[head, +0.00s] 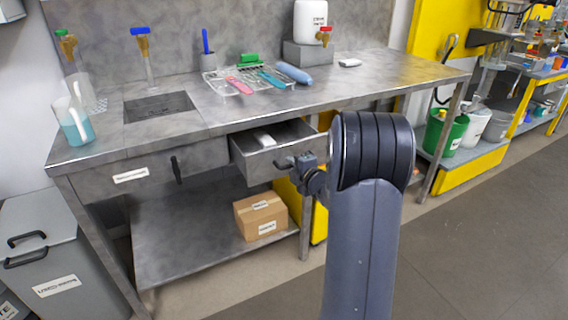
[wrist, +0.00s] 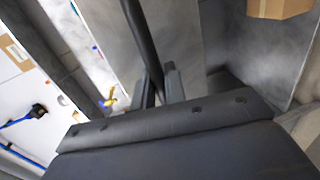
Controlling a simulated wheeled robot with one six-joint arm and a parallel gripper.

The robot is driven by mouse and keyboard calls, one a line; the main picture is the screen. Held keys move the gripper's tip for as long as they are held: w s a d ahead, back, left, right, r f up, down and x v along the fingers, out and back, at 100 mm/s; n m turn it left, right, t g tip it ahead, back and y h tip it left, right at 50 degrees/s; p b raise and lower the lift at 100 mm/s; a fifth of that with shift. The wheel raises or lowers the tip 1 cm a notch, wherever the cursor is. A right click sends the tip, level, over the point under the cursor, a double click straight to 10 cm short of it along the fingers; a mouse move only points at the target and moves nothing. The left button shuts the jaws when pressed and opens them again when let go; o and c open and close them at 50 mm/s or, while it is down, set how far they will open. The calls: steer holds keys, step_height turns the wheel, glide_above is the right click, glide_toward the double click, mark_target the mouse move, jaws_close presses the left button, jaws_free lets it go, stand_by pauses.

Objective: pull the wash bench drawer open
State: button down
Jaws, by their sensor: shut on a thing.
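The steel wash bench (head: 400,78) stands along the wall in the head view. Its right-hand drawer (head: 262,169) is partly pulled out, and a white item (head: 264,138) lies inside. My gripper (head: 296,163) is at the front of this drawer, partly hidden by my own arm. In the wrist view the dark drawer handle (wrist: 143,40) runs down between the two fingers of my gripper (wrist: 159,84), which is shut on it. A second front (head: 130,178) to the left, with a dark upright handle (head: 176,170), is flush with the bench.
A cardboard box (head: 258,217) sits on the lower shelf (head: 190,252). A grey lidded bin (head: 50,262) stands at the left. A jug of blue liquid (head: 74,122) is on the bench's left end. Open floor (head: 480,235) lies to the right.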

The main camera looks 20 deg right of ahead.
steer(key=f+b+v, duration=0.2)
steer(key=f+v, duration=0.1)
steer(key=v, duration=1.3)
steer(key=shift+s+f, duration=0.2)
steer(key=shift+s, duration=0.15)
steer(key=c, duration=1.5)
jaws_free()
steer(key=shift+c, duration=0.2)
steer(key=p+v, duration=0.1)
steer(key=v, duration=0.9)
steer(key=shift+s, duration=0.35)
steer(key=b+x, duration=0.1)
steer(key=x, duration=1)
steer(key=shift+r, duration=0.2)
